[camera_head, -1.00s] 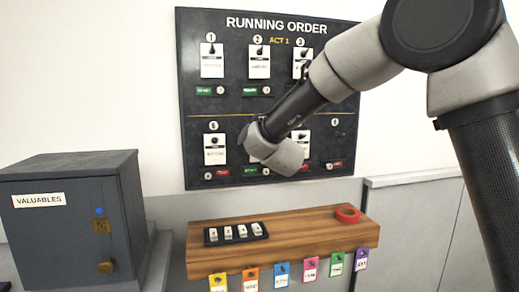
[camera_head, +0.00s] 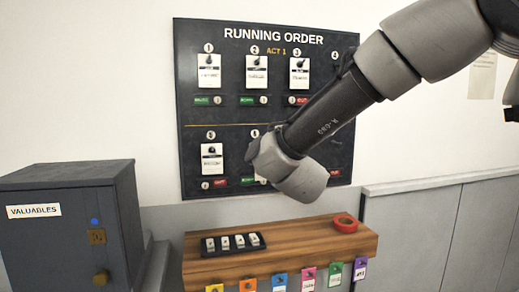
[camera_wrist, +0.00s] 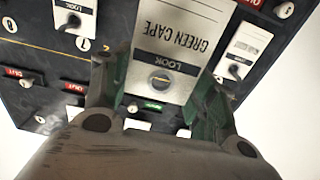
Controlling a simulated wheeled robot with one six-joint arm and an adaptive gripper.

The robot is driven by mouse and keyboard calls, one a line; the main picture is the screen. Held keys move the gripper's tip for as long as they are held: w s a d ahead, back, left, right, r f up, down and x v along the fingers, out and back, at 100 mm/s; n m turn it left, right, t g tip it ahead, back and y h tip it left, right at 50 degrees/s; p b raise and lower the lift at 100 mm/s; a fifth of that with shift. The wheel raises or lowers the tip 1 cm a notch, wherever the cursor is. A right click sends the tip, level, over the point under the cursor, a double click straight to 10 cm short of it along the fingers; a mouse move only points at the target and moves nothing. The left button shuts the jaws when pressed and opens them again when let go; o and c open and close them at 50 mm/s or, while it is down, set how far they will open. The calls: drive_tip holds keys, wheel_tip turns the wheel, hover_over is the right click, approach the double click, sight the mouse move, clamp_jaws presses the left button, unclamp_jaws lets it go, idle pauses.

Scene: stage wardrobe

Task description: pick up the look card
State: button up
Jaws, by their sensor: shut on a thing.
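In the wrist view, a white look card (camera_wrist: 172,35) reading "GREEN CAPE" and "LOOK" is between the two fingers of my gripper (camera_wrist: 158,95), which is shut on it. The card looks upside down there and has a round hole or peg near its "LOOK" band. I cannot tell whether it still touches the board. In the head view, my wrist (camera_head: 290,170) covers the gripper and that card, in front of the lower row of the "RUNNING ORDER" board (camera_head: 190,120).
Other look cards hang on the board, such as one under number 1 (camera_head: 209,72) and one in the lower row (camera_head: 212,158). A grey "VALUABLES" safe (camera_head: 60,240) stands left.

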drive_tip(key=v, duration=2)
drive_tip(key=shift+s, duration=0.35)
drive_tip(key=shift+w+r, duration=0.1)
drive_tip(key=shift+r, duration=0.05)
